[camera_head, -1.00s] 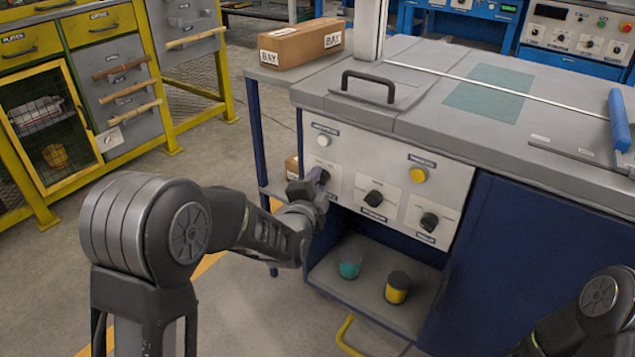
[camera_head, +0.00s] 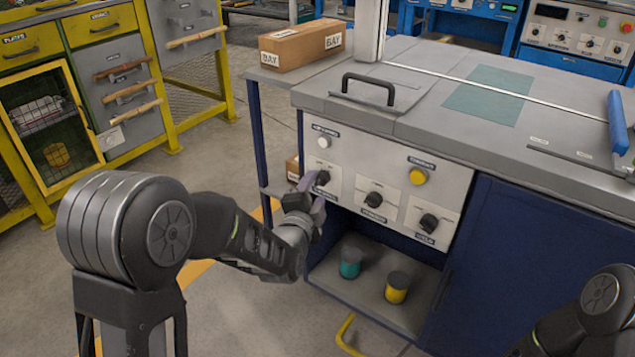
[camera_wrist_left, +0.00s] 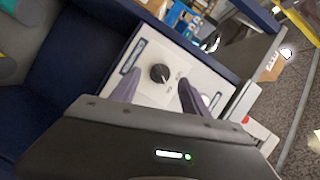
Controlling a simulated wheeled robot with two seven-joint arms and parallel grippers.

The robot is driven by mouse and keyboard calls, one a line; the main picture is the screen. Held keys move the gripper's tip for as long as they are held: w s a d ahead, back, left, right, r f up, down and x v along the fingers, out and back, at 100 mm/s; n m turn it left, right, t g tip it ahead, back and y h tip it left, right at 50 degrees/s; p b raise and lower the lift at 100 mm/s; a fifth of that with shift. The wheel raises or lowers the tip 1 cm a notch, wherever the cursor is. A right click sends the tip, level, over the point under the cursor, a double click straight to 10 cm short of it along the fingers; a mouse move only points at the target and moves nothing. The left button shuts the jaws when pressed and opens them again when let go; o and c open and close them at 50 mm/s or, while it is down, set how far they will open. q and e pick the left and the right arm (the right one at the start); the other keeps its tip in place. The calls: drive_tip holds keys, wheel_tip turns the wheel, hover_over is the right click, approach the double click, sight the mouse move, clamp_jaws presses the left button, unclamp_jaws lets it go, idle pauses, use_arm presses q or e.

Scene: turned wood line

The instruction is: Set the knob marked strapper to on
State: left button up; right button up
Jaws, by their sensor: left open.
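A grey panel (camera_head: 350,187) on the front of the bench carries three black knobs on white plates. The leftmost knob (camera_head: 323,178) is closest to my left gripper (camera_head: 311,194); the middle knob (camera_head: 374,199) and right knob (camera_head: 429,222) stand farther right. The labels are too small to read, so I cannot tell which is strapper. In the left wrist view one black knob (camera_wrist_left: 160,73) shows between the two spread purple fingers of my left gripper (camera_wrist_left: 160,82). The gripper is open, empty and seems just short of the knob. My right gripper is out of view.
A white button (camera_head: 323,142) and a yellow button (camera_head: 418,176) sit on the same panel. A bench handle (camera_head: 368,84) is above it. A teal cup (camera_head: 350,262) and a yellow cup (camera_head: 397,287) stand on the shelf below. A cardboard box (camera_head: 302,45) lies at the back left.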

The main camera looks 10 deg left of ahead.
use_arm(q)
drive_tip(key=s, duration=0.4)
drive_tip(key=shift+s+r+p, duration=0.15)
drive_tip(key=shift+r+p, duration=0.15)
drive_tip(key=shift+p, duration=0.1)
